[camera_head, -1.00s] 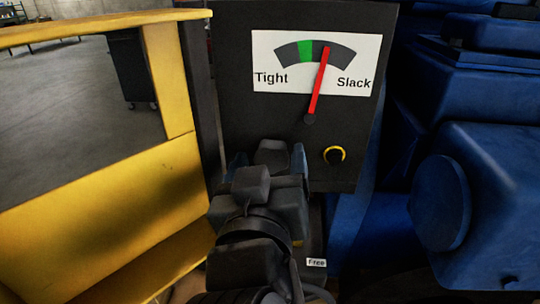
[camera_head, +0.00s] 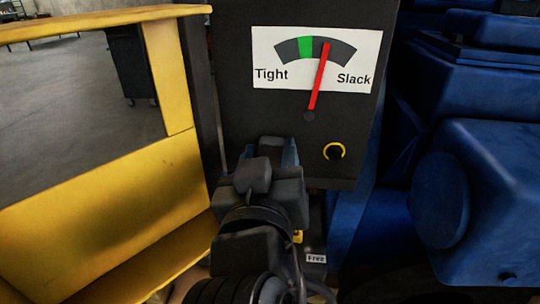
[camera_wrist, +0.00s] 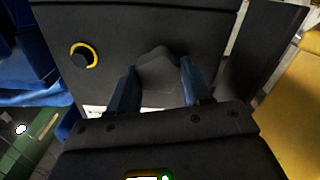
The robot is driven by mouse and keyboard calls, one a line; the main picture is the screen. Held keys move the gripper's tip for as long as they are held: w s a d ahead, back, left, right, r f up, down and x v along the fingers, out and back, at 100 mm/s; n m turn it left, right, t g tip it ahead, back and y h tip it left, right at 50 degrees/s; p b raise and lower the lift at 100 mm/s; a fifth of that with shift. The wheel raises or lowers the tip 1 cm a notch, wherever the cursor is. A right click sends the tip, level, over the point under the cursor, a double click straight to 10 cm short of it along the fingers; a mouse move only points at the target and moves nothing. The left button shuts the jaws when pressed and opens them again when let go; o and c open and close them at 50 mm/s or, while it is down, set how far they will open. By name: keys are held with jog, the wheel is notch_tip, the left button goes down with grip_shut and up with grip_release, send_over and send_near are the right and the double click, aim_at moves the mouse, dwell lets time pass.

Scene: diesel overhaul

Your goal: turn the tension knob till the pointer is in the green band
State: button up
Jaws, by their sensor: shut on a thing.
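The gauge (camera_head: 268,75) on the black panel runs from Tight at left to Slack at right. Its red pointer (camera_head: 318,80) leans slightly right of vertical, with its tip on the dark arc to the right of the green band (camera_head: 305,47). The dark faceted tension knob (camera_wrist: 158,78) sits low on the panel; in the head view my gripper mostly hides it. My gripper (camera_wrist: 159,68) has its blue fingers on either side of the knob and is shut on it. My gripper (camera_head: 272,152) also shows in the head view, seen from behind.
A small black button with a yellow ring (camera_head: 334,151) is to the right of the knob. A label reading Free (camera_head: 316,258) is lower down. A yellow frame (camera_head: 110,200) stands close on the left. Blue engine parts (camera_head: 440,200) fill the right side.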

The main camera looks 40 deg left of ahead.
jog(key=shift+f+m+b, duration=0.1)
jog(key=shift+m+b, duration=0.3)
jog(key=shift+m+b, duration=0.9)
jog(key=shift+m, duration=0.1)
jog(key=m+b, duration=0.4)
jog(key=m, duration=0.2)
jog(key=shift+d, duration=0.1)
jog(key=m+b, duration=0.3)
jog(key=m, duration=0.2)
jog(key=shift+f+m+b, duration=0.1)
jog(key=shift+m+b, duration=0.2)
jog(key=m+b, duration=0.2)
jog(key=m, duration=0.2)
jog(key=shift+w+d, duration=0.1)
jog(key=shift+m, duration=0.4)
jog(key=o, duration=1.1)
jog(key=shift+c, duration=0.2)
